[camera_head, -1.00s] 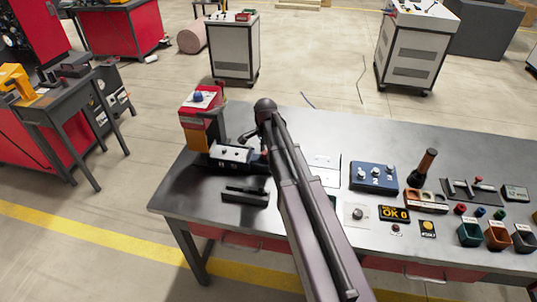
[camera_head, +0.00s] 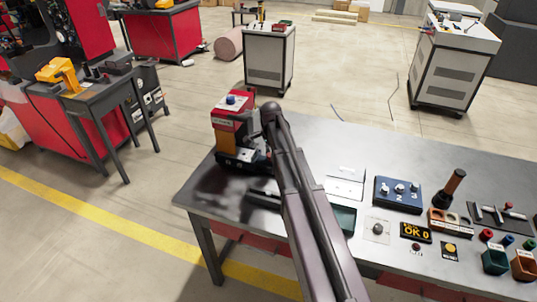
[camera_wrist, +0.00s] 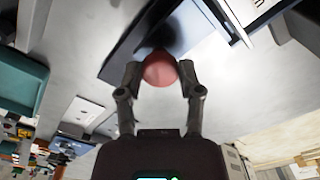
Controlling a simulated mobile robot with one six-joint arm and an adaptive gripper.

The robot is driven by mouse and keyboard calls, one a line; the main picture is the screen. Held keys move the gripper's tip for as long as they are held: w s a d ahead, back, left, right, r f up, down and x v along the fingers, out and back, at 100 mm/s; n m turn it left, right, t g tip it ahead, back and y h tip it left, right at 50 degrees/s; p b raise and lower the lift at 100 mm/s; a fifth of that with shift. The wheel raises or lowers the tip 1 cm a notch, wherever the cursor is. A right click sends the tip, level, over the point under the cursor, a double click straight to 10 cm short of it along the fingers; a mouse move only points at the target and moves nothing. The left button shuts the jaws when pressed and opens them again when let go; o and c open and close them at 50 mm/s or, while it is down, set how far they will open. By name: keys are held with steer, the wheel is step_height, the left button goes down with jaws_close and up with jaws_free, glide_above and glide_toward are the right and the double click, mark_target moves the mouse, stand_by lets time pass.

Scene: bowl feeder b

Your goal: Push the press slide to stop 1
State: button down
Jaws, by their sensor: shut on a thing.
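The press (camera_head: 232,125), red with a blue button on top, stands at the table's left back corner. The black press slide (camera_head: 240,158) lies at its foot, its right part hidden behind my arm. In the wrist view my gripper (camera_wrist: 160,74) has one finger on each side of a round red knob (camera_wrist: 158,69) and is shut on it. A dark block lies right behind the knob, and I cannot tell its whole shape. The stop marks cannot be made out. In the head view my fingers are hidden by my arm.
A black fixture (camera_head: 264,196) lies in front of the press, partly behind my arm. A green bin (camera_head: 343,219) is just right of my arm. A blue box with white knobs (camera_head: 397,192) and several small panels fill the table's right half.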

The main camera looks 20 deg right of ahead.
steer(key=shift+c, duration=1.3)
jaws_free()
steer(key=shift+d, duration=0.1)
